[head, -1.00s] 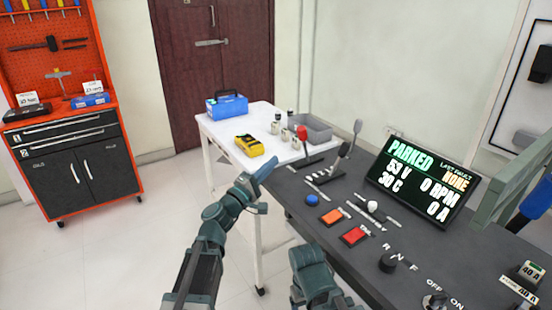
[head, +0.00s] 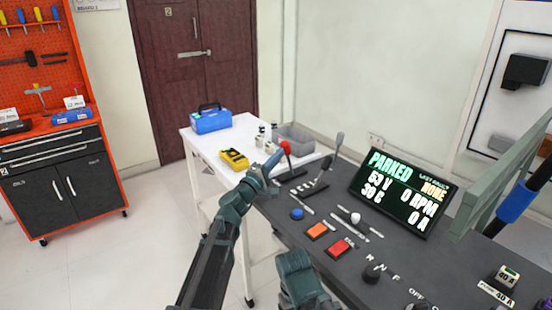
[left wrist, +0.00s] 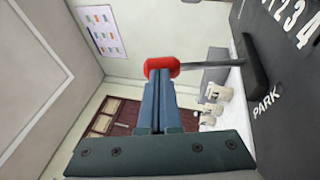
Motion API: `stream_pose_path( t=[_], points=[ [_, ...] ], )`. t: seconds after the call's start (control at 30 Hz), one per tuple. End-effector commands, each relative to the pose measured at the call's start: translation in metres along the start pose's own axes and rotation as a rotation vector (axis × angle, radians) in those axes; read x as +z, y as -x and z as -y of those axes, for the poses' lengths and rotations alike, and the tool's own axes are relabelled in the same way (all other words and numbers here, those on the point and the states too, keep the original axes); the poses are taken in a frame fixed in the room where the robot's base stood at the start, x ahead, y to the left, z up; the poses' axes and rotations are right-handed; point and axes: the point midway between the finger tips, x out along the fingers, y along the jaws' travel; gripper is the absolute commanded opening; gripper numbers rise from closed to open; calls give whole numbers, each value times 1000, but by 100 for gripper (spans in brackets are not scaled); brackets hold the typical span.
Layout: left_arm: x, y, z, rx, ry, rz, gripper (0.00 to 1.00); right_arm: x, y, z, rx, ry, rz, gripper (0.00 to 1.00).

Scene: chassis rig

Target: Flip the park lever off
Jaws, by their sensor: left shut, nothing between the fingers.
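The park lever has a red knob (head: 285,148) on a thin metal rod and stands at the far left end of the dark console (head: 322,224). In the left wrist view its red knob (left wrist: 161,67) is right at my fingertips, with the rod running right to a dark base beside the word PARK (left wrist: 266,101). My left gripper (head: 274,162) is shut and empty, its blue fingertips at the knob, seemingly touching it. The display (head: 402,191) reads PARKED. My right gripper cannot be made out; only part of my right arm shows at the bottom of the head view.
A second lever with a dark knob (head: 339,138) stands just right of the park lever. A white table (head: 211,151) behind holds a blue toolbox (head: 210,119), a yellow meter (head: 234,159) and a grey bin (head: 292,139).

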Motion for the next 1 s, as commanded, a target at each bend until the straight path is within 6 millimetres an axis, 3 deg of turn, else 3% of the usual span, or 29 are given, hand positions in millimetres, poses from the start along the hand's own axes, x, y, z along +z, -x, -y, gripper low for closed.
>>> stream_pose_path(
  t=[0.27, 0.67, 1.0],
  points=[
    [1, -2, -3, -13, -5, 1, 0, 0, 6, -1, 0, 0, 0, 78],
    [11, -34, -15, -215, -70, 3, 0, 4, 71, -7, 0, 0, 0, 78],
    [19, -61, -6, -232, -76, 1, 0, 4, 73, -7, 0, 0, 0, 78]
  ],
)
